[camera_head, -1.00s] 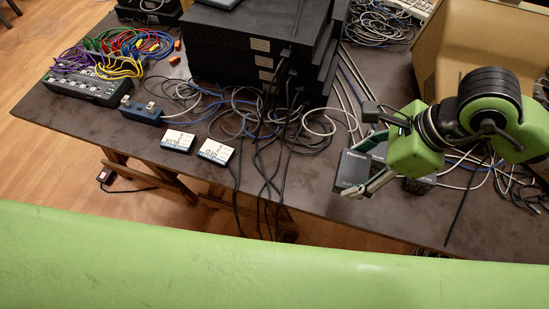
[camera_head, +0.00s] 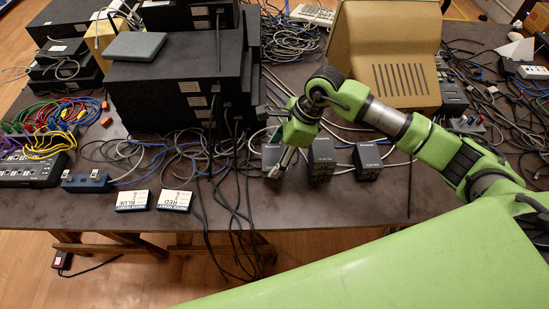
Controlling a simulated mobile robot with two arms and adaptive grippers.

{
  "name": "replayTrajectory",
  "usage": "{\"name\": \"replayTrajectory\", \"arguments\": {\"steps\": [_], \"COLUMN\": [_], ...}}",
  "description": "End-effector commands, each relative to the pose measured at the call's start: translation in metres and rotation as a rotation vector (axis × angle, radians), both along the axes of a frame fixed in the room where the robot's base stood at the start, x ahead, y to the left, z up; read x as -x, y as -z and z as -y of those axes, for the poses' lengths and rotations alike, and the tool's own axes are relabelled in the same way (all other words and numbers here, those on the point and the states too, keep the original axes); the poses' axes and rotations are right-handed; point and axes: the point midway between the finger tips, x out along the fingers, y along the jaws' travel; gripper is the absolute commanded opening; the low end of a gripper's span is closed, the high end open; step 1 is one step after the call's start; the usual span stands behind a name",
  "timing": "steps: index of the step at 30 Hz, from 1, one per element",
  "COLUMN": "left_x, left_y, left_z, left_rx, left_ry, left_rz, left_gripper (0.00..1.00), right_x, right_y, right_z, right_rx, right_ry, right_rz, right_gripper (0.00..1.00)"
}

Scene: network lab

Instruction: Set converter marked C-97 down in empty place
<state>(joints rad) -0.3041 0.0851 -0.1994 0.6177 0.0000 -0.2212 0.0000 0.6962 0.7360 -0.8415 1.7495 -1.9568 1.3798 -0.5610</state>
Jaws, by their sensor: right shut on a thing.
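My right gripper (camera_head: 277,156) is shut on a small dark box-shaped converter (camera_head: 270,154), left of two similar ones. Its fingers cover part of the box, and I cannot read its marking from here. Whether the box touches the table is not clear. A second dark converter (camera_head: 322,160) stands a little to the right, and a third dark converter (camera_head: 367,161) stands beyond it. Their small print is too fine to read. My left gripper is not in view.
Two white labelled boxes, one reading BLUE (camera_head: 132,201) and one RED (camera_head: 174,201), lie near the front edge of the dark table (camera_head: 315,205). Loose cables hang over the edge between them and the converters. Stacked black devices (camera_head: 165,90) and a beige monitor (camera_head: 390,50) stand behind.

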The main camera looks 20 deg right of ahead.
Motion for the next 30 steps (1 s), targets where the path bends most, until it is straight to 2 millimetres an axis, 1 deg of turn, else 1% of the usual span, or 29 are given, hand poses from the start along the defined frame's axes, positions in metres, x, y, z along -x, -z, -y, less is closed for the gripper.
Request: {"name": "replayTrajectory", "arguments": {"steps": [5, 6, 9, 12, 19, 23, 24, 25, 26, 30], "left_x": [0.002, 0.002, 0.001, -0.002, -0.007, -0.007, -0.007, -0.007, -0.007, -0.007], "left_y": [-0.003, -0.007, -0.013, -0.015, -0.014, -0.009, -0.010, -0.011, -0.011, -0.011], "left_z": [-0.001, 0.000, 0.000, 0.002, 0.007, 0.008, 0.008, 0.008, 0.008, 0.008], "left_rx": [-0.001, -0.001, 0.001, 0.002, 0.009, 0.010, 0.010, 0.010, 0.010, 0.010], "left_ry": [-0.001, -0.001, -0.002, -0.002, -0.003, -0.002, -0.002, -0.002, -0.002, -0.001], "left_rz": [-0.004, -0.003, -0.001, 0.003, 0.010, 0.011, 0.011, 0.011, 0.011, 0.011], "left_gripper": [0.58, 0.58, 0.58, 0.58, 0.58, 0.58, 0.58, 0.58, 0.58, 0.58], "right_x": [-0.009, -0.008, -0.008, -0.009, -0.009, -0.009, -0.009, -0.009, -0.009, -0.009], "right_y": [0.011, 0.017, 0.031, 0.039, 0.041, 0.045, 0.044, 0.044, 0.044, 0.044], "right_z": [0.000, -0.001, 0.000, 0.000, 0.000, 0.000, 0.000, 0.000, 0.000, 0.000], "right_rx": [0.000, -0.001, -0.001, -0.001, 0.000, 0.000, 0.000, 0.000, 0.000, 0.000], "right_ry": [0.001, -0.001, 0.001, 0.000, -0.001, -0.001, -0.001, -0.001, -0.001, -0.001], "right_rz": [-0.002, -0.004, -0.003, 0.000, 0.002, 0.002, 0.000, 0.000, 0.000, 0.000], "right_gripper": [0.34, 0.34, 0.34, 0.34, 0.34, 0.34, 0.67, 0.75, 0.79, 0.79]}}
